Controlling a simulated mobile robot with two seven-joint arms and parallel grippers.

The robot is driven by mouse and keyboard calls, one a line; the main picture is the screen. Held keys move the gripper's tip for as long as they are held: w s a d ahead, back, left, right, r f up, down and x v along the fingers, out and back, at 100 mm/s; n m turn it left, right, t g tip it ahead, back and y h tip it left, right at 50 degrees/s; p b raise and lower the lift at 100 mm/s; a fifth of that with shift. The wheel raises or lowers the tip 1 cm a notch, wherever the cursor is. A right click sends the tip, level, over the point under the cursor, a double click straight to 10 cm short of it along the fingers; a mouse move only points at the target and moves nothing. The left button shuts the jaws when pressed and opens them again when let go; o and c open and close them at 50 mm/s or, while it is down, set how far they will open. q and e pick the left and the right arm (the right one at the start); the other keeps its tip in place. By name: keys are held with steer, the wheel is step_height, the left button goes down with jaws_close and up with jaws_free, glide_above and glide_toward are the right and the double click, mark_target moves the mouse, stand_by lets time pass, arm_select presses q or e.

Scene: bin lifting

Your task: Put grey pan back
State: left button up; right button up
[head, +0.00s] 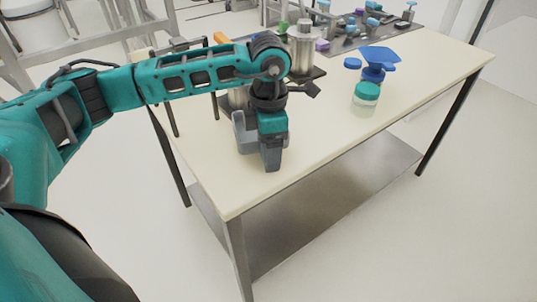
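A grey pan (242,138) is at the near left part of the cream table top, partly hidden behind my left gripper. My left arm comes in from the left and bends down at the wrist. My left gripper (272,160) points down right beside the pan, overlapping its right side in the picture. I cannot tell whether the fingers are open or shut, or whether they touch the pan. My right gripper is not in view.
Behind my wrist stand metal containers (301,50) on a dark scale-like plate. A jar with a green lid (366,93) and a blue funnel (379,57) stand to the right. A grey mat with small parts (349,41) lies at the back. The table's front right is clear.

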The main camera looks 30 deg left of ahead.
arm_select(q)
steer(key=shift+f, duration=1.55)
steer(key=o, duration=1)
